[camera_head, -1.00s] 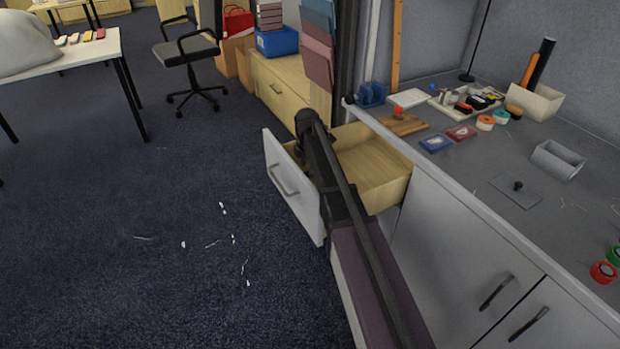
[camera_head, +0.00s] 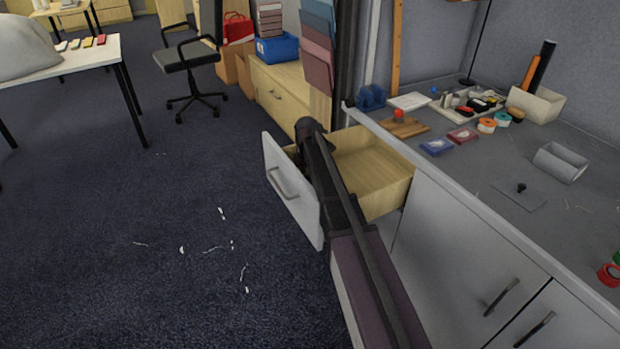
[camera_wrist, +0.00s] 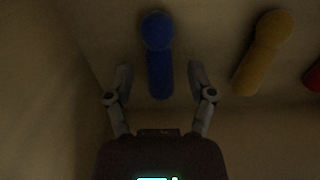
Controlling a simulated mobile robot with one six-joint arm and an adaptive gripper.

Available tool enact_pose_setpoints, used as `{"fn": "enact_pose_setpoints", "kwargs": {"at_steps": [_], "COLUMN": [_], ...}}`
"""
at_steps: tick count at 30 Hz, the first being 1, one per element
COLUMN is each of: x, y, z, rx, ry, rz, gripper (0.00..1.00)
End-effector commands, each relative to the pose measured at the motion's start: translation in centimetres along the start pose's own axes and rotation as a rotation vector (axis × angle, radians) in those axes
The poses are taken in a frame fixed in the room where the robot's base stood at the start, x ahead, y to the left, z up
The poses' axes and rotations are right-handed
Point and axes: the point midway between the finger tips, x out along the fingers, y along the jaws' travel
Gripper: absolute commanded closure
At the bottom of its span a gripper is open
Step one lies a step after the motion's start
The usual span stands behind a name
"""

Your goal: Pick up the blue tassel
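The blue tassel (camera_wrist: 158,58) lies on the drawer floor in the dim wrist view, with a round head at the far end and a straight body toward me. My gripper (camera_wrist: 157,78) is open, with one finger on each side of the tassel's lower body. I see a gap between each finger and the tassel. Whether the fingertips are level with the tassel is hard to tell. In the head view my arm reaches into the open drawer (camera_head: 375,165), and the gripper and tassel are hidden there.
A yellow tassel (camera_wrist: 262,52) lies right of the blue one, and part of a red one (camera_wrist: 313,78) shows at the right edge. A drawer wall (camera_wrist: 50,100) is close on the left. The grey worktop (camera_head: 535,215) stands right of the drawer.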

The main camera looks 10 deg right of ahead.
Motion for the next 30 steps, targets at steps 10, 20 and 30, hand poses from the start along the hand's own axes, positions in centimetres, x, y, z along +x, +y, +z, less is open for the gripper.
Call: {"fn": "enact_pose_setpoints", "kwargs": {"at_steps": [10,20,30], "x": [0.0,-0.1,-1.9], "y": [0.0,0.0,0.0], "z": [0.0,0.0,0.0], "rx": [0.0,0.0,0.0], "ry": [0.0,0.0,0.0], "rz": [0.0,0.0,0.0], "gripper": [0.98,0.99,0.99]}}
